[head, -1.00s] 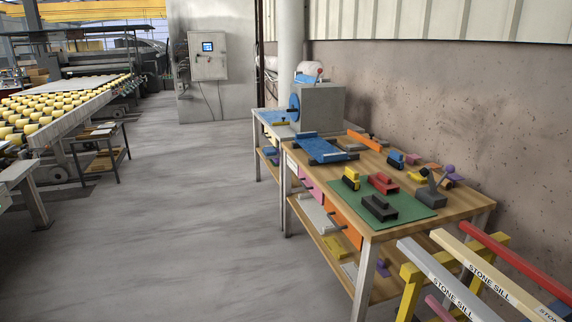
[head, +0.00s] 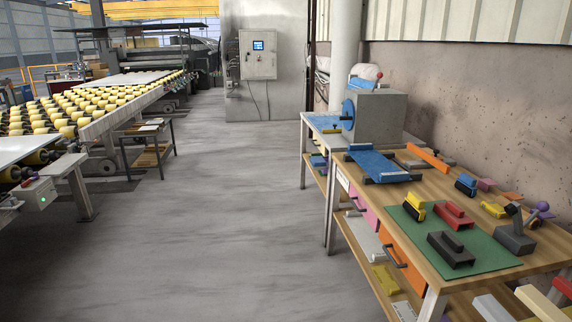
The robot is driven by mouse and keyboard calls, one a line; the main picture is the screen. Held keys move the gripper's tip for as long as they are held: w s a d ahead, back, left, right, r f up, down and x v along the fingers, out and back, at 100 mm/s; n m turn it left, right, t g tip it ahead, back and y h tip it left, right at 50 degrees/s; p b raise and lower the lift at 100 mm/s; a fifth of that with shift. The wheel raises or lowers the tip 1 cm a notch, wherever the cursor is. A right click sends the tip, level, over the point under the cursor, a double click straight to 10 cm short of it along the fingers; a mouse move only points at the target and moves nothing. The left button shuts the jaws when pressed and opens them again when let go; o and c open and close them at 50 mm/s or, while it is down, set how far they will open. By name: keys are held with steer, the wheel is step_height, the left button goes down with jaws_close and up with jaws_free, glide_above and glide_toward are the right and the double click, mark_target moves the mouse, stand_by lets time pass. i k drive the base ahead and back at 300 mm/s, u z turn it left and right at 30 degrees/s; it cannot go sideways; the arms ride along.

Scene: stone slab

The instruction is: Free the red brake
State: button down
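Several red parts are in view, and I cannot tell which is the brake. A red block-like tool (head: 453,216) lies on the green mat (head: 486,258) on the near bench. At the far left, a small red piece (head: 27,182) sits on a light box (head: 36,194) with a green light, beside the roller conveyor. My gripper is not in view.
The wooden bench (head: 434,272) on the right also holds a blue tray-like fixture (head: 380,165), yellow and black tools, and a grey tool (head: 515,236). The yellow-roller conveyor (head: 100,98) runs along the left. The grey floor (head: 225,215) between them is clear.

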mark_target(380, 74)
steer(key=u, duration=0.2)
steer(key=i, duration=2.25)
steer(key=z, duration=0.3)
steer(key=i, duration=1.15)
steer(key=z, duration=0.25)
